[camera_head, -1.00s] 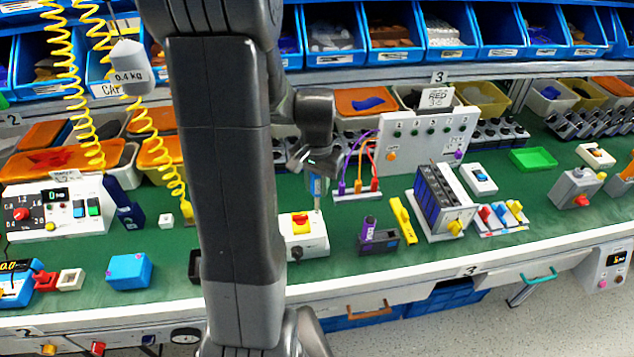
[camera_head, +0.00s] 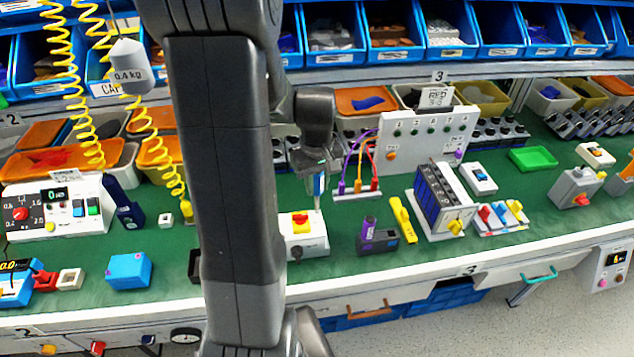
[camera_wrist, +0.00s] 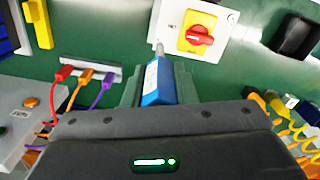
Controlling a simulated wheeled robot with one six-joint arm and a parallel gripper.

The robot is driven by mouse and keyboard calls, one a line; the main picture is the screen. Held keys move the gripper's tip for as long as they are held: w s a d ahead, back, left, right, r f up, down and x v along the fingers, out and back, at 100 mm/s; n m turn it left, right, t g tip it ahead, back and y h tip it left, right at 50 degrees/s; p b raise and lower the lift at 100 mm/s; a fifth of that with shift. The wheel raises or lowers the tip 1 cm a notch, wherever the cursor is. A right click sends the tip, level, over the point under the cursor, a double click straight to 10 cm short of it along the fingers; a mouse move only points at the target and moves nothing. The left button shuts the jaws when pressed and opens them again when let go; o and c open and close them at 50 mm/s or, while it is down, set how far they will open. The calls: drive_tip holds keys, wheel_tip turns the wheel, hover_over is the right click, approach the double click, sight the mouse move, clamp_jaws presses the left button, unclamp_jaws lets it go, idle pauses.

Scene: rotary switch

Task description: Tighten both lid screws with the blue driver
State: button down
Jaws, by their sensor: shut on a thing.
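My gripper (camera_head: 317,172) is shut on the blue driver (camera_wrist: 156,82), which has a white label and a grey shaft. In the head view the driver (camera_head: 318,189) points down at the back right of a white switch box (camera_head: 313,242). The box has a yellow plate with a red rotary knob (camera_head: 300,218).
A cable panel (camera_head: 428,138) with purple, orange and red plugs (camera_head: 357,187) is behind. A blue box (camera_head: 129,270) lies left.

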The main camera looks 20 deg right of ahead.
drive_tip(key=n, duration=0.9)
drive_tip(key=shift+n, duration=0.4)
drive_tip(key=n, duration=0.3)
drive_tip(key=shift+n, duration=0.3)
drive_tip(key=n, duration=0.4)
drive_tip(key=shift+n, duration=0.3)
drive_tip(key=shift+f+b, duration=0.45)
drive_tip(key=m, duration=0.3)
drive_tip(key=shift+m, duration=0.4)
drive_tip(key=m, duration=0.4)
drive_tip(key=shift+r, duration=0.1)
